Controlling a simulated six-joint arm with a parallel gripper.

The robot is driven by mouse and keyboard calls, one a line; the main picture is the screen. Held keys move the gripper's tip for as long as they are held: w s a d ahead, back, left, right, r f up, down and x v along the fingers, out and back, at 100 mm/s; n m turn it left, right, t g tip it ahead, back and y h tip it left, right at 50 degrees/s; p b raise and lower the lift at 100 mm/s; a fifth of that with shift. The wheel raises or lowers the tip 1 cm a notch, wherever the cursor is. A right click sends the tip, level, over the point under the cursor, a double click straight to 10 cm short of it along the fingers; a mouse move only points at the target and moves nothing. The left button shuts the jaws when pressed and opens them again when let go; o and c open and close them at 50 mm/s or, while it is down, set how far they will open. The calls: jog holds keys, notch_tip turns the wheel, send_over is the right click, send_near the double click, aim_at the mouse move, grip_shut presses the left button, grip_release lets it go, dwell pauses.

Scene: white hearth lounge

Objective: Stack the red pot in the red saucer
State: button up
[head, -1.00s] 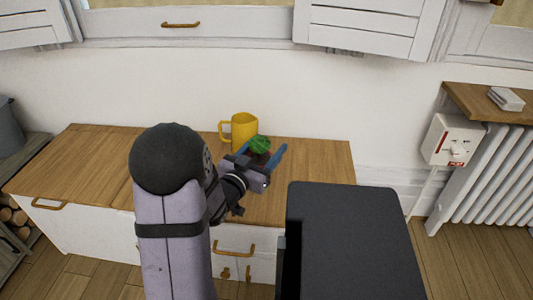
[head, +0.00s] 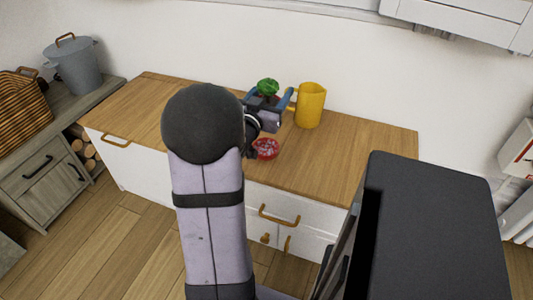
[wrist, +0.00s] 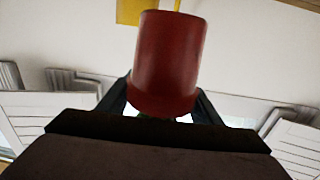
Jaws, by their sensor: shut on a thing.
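The red pot (wrist: 168,62) is between the fingers of my gripper in the wrist view, where the picture looks upside down. Its green plant (head: 268,87) shows above my gripper (head: 268,99) in the head view, while the pot itself is mostly hidden there. My gripper is shut on the pot and appears to hold it above the wooden top, left of the mug. The red saucer (head: 265,149) sits on the wooden top, below my gripper in the picture, partly covered by my arm. The pot and saucer are apart.
A yellow mug (head: 311,105) stands close to the right of my gripper. The wooden cabinet top (head: 345,155) is clear on the right and at the far left. The white wall (head: 215,40) rises behind. A grey pot (head: 74,66) stands on the left cabinet.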

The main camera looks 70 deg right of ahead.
jog(key=w+f, duration=0.1)
jog(key=b, duration=0.3)
send_over(270, 139)
notch_tip(270, 139, down, 6)
jog(key=shift+f+t, duration=0.2)
jog(key=shift+t, duration=0.1)
jog(key=shift+f+b, duration=0.85)
jog(key=shift+f, duration=1)
jog(key=shift+f, duration=0.1)
jog(key=shift+f+b, duration=0.25)
jog(key=shift+b, duration=0.05)
jog(key=o, duration=1.4)
jog(key=shift+o, duration=0.2)
